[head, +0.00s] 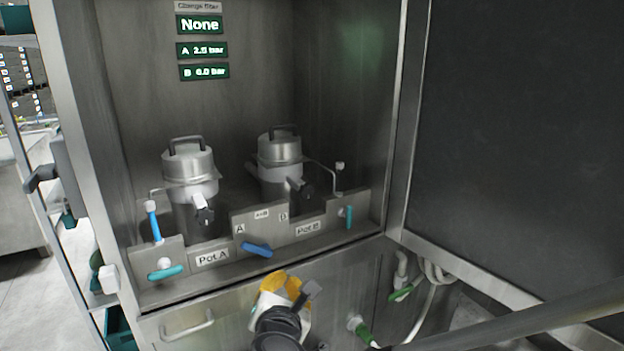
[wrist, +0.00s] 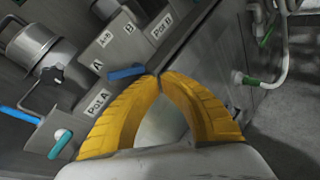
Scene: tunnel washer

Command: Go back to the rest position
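My gripper (head: 286,284) is low in front of the cabinet in the head view, below the blue lever (head: 257,250) between the A and B marks. In the wrist view its yellow fingers (wrist: 160,78) meet at their tips, with nothing visible between them. The blue lever (wrist: 126,73) shows just left of the fingertips there and appears apart from them. The lever lies nearly level, tilted slightly down to the right in the head view.
Two steel pots, Pot A (head: 190,180) and Pot B (head: 280,165), stand behind the labelled front plate (head: 262,226). Teal valve handles (head: 165,272) sit by them. An open dark door (head: 515,130) is at right. Hoses (head: 433,273) hang at lower right. Displays show None, 2.5 bar and 0.0 bar.

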